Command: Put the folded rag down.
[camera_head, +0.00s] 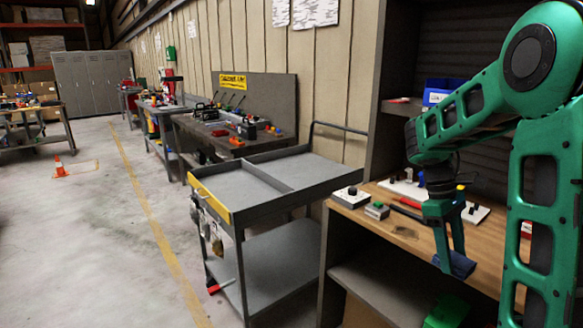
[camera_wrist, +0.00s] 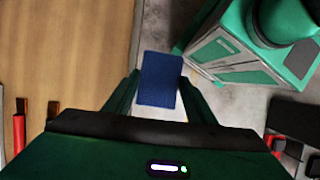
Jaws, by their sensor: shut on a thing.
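The folded rag (camera_wrist: 160,80) is a dark blue rectangle held between the two fingers in the wrist view. It also shows in the head view (camera_head: 458,265), hanging at the fingertips. My gripper (camera_head: 451,252) is shut on it. In the wrist view the gripper (camera_wrist: 158,90) points down, with the rag beyond the front edge of the wooden bench top (camera_head: 402,232) and grey floor behind it. In the head view the rag is near that front edge. Its exact height relative to the top cannot be told.
A grey cart (camera_head: 238,186) with a yellow-edged tray stands left of the bench, its top bare. On the bench lie a white box (camera_head: 350,196), a green-topped block (camera_head: 377,210), and red-handled tools (camera_wrist: 18,130). My own green body is close to the rag's right.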

